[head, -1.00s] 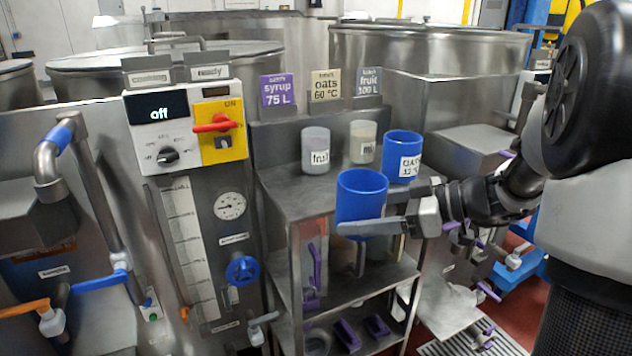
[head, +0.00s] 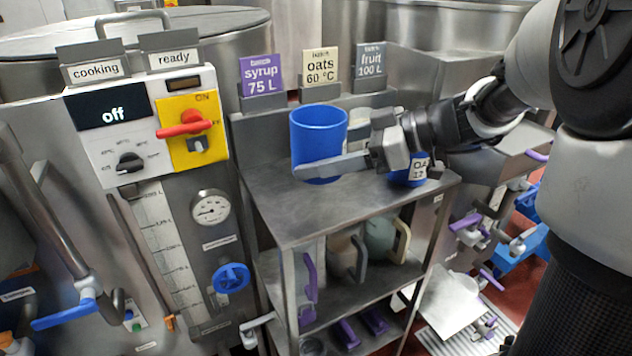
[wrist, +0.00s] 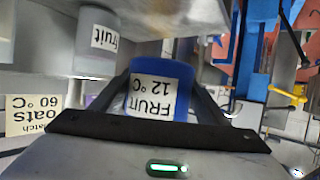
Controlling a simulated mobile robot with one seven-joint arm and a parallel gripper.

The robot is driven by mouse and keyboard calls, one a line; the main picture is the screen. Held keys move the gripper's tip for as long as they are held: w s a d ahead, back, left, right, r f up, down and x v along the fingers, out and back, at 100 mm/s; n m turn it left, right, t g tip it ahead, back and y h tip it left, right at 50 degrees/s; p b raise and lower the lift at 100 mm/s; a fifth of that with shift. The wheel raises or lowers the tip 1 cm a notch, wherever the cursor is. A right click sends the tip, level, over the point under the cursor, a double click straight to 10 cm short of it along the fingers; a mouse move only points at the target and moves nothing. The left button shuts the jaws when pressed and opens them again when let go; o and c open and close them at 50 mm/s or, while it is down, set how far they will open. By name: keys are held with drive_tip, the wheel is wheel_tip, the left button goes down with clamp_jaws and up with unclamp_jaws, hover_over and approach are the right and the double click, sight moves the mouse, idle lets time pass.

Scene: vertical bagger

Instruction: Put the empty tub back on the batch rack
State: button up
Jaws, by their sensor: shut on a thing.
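My gripper (head: 320,166) is shut on a blue tub (head: 318,135), one finger across its near side. The tub is upright above the left part of the batch rack's steel top (head: 300,215), near the syrup and oats signs; I cannot tell if its base touches. In the wrist view this tub (wrist: 172,75) sits between the fingers, with a white label reading FRUIT 12 °C. Its contents cannot be made out. A second blue tub (head: 398,178), labelled as oats, stands to the right, partly hidden behind my gripper.
Purple syrup (head: 262,75), cream oats (head: 320,66) and grey fruit (head: 370,60) signs line the rack's back. A pale container labelled fruit (wrist: 95,50) shows in the wrist view. A control panel (head: 140,125) stands left. The rack top's front left is clear.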

sight(321, 206)
wheel_tip(321, 206, down, 8)
drive_tip(key=shift+s+r+b, duration=0.1)
drive_tip(key=shift+r+b, duration=0.15)
drive_tip(key=shift+b, duration=0.2)
drive_tip(key=shift+f+b, duration=0.2)
drive_tip(key=shift+b, duration=0.15)
drive_tip(key=o, duration=1.2)
drive_tip(key=shift+o, duration=0.2)
drive_tip(key=shift+r, duration=0.15)
drive_tip(key=shift+r+p, duration=0.25)
drive_tip(key=shift+p, duration=0.35)
drive_tip(key=v, duration=1.2)
drive_tip(key=shift+f, duration=0.2)
